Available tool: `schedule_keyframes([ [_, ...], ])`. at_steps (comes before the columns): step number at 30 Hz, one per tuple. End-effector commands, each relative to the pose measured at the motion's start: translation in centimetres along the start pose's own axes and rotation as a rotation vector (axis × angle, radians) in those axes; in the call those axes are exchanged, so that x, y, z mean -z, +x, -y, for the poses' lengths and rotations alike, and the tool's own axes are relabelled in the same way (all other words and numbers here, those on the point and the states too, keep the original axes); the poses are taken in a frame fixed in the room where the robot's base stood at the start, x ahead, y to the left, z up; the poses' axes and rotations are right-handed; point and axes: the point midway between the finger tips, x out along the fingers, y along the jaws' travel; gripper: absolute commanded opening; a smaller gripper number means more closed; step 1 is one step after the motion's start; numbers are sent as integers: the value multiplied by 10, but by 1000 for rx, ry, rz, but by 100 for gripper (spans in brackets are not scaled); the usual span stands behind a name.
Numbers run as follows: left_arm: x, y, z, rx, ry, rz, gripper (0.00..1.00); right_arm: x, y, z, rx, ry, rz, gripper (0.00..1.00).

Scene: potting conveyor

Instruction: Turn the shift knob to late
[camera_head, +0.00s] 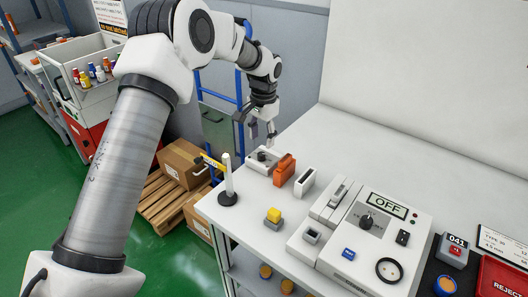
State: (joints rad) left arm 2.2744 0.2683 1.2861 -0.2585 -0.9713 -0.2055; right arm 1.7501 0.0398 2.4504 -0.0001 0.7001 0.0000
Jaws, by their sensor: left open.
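A small white box (254,164) with a black knob (262,156) on top stands near the table's far left edge. A larger white control panel (345,252) carries another black knob (366,221) below a display reading OFF. The labels around both knobs are too small to read, so I cannot tell which is the shift knob. My left gripper (262,138) points down above the small box's knob, its fingers apart with nothing between them. I cannot tell whether it touches the knob. My right gripper is out of view.
Beside the small box stand an orange block (284,170) and a white slotted block (304,182). A white post (228,182) on a black base and a yellow button (273,216) are nearer the front. A red REJECT tray (503,280) lies at right. The table's back is clear.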

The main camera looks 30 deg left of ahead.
Motion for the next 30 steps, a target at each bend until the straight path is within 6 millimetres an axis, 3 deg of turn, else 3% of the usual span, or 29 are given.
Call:
schedule_keyframes([
  [9, -1, 54, 0, -1, 0, 1, 51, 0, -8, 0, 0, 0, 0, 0],
  [17, 0, 60, 0, 0, 0, 0, 51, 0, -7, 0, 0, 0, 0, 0],
  [18, 0, 60, 0, 0, 0, 0, 48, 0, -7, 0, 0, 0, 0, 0],
  [22, 0, 60, 0, 0, 0, 0, 2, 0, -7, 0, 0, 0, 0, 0],
  [30, -1, 61, 0, -1, -4, 1, 0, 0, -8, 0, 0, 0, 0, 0],
])
